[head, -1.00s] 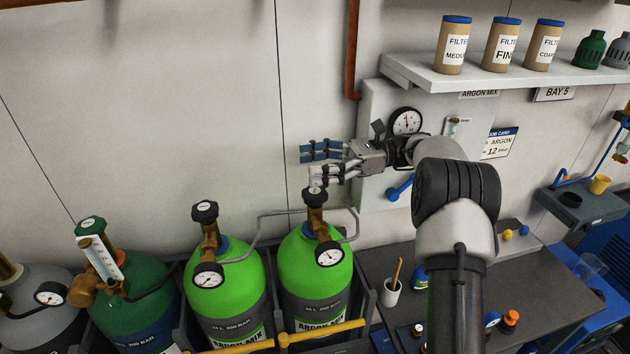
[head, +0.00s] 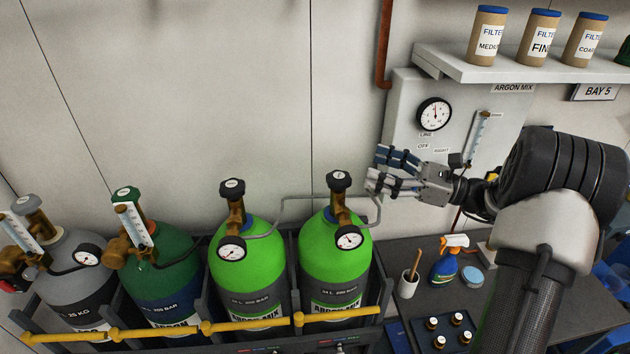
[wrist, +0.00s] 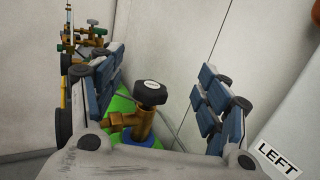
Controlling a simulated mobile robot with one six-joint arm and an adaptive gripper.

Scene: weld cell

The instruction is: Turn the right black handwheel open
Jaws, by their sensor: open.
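The right black handwheel (head: 339,180) tops the brass valve of the right bright green cylinder (head: 335,250). My gripper (head: 376,168) is open and empty just to its right in the head view, fingers pointing left toward it. In the wrist view, a black handwheel (wrist: 150,92) with a pale label on its cap stands ahead, framed between my spread blue-padded fingers (wrist: 160,88). It appears to be the right one, with a gap to both fingers. The left black handwheel (head: 232,188) is on the neighbouring green cylinder (head: 245,260).
A pressure gauge (head: 348,238) and a grey hose (head: 300,198) sit close to the right valve. A wall panel (head: 400,110) stands behind my gripper. A yellow bar (head: 270,323) crosses the cylinders. A mug (head: 408,285) and spray bottle (head: 446,265) stand on the bench.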

